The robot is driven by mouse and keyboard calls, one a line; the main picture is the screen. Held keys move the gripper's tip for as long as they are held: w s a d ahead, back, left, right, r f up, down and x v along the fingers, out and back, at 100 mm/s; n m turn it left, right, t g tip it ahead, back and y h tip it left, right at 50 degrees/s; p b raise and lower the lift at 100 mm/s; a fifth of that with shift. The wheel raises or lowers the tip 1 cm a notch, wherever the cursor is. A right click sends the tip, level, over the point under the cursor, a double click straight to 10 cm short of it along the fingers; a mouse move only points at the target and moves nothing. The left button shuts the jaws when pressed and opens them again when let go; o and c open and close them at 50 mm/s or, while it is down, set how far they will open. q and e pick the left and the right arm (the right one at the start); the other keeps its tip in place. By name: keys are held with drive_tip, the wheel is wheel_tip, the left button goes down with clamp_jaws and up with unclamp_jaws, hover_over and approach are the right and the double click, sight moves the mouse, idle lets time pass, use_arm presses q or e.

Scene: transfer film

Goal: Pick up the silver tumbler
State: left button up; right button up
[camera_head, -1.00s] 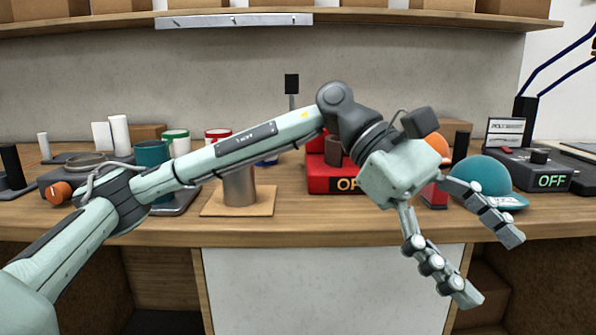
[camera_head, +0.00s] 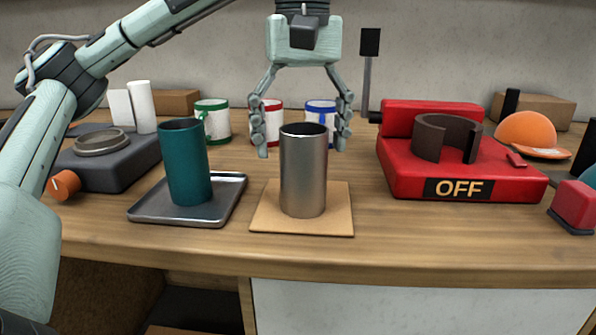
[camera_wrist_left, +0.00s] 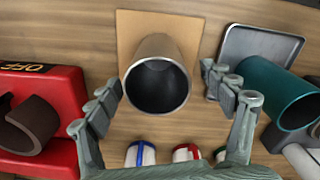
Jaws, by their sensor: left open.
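The silver tumbler (camera_head: 304,175) stands upright on a square tan board (camera_head: 263,222) near the table's front edge. My left gripper (camera_head: 302,147) points down above and around the tumbler's upper part, open, with one finger to each side. In the head view the tumbler hides nothing of the finger pads' outer sides, and gaps show between fingers and tumbler. In the left wrist view the tumbler (camera_wrist_left: 158,78) shows its dark open mouth between the spread fingers of the gripper (camera_wrist_left: 165,95). My right gripper is not in view.
A teal tumbler (camera_head: 185,165) stands on a metal tray (camera_head: 150,211) at the left. A red press with an OFF label (camera_head: 405,180) is at the right. A dark device (camera_head: 100,170) is far left.

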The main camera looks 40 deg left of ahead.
sight(304, 186)
use_arm(q)
wheel_tip(304, 186, down, 2)
drive_tip(key=shift+s+d+f, duration=0.1)
drive_tip(key=shift+f, duration=0.3)
drive_tip(key=shift+d+f, duration=0.1)
drive_tip(key=shift+f, duration=2.1)
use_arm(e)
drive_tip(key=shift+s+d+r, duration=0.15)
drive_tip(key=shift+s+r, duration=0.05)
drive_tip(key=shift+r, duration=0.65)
use_arm(q)
drive_tip(key=c, duration=1.3)
